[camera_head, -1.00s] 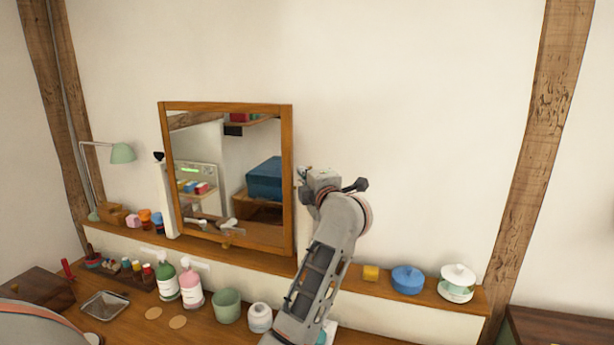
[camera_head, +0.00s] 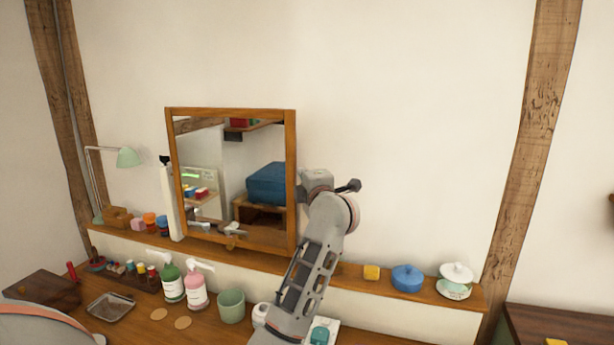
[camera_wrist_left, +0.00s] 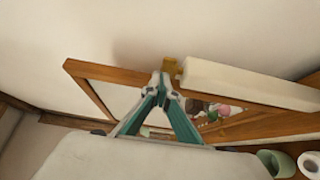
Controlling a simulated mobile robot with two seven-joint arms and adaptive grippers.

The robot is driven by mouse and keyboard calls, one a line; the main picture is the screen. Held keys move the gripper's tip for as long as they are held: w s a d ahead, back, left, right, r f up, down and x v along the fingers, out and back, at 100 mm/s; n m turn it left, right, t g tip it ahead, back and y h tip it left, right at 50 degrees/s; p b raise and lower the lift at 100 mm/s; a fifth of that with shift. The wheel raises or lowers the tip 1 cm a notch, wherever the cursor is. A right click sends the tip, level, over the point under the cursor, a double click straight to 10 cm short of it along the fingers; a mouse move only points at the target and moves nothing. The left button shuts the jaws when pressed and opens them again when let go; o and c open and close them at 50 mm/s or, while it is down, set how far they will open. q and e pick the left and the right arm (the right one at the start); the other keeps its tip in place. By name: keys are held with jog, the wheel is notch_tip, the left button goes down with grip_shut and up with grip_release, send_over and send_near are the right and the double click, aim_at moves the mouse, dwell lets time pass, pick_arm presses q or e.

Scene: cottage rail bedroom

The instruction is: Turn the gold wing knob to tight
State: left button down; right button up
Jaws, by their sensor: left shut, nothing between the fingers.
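The gold wing knob (camera_wrist_left: 171,65) shows in the left wrist view, at the end of a white post (camera_wrist_left: 245,82) beside the wooden frame of the mirror. My left gripper (camera_wrist_left: 162,82) is shut and empty, its fingertips just below the knob in that view. I cannot tell whether they touch it. In the head view my left arm reaches up to the right edge of the mirror (camera_head: 291,165). There the knob and my fingertips are hidden by my wrist and arm. My right gripper is in neither current view.
A wooden ledge (camera_head: 345,276) runs under the mirror. Bottles and a green cup (camera_head: 231,306) stand on the desk below. The wall right of my arm is clear.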

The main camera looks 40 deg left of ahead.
pick_arm(q)
jog(key=shift+s+a+r, duration=0.1)
jog(key=shift+a, duration=0.4)
jog(key=shift+a, duration=0.15)
dwell(0.6)
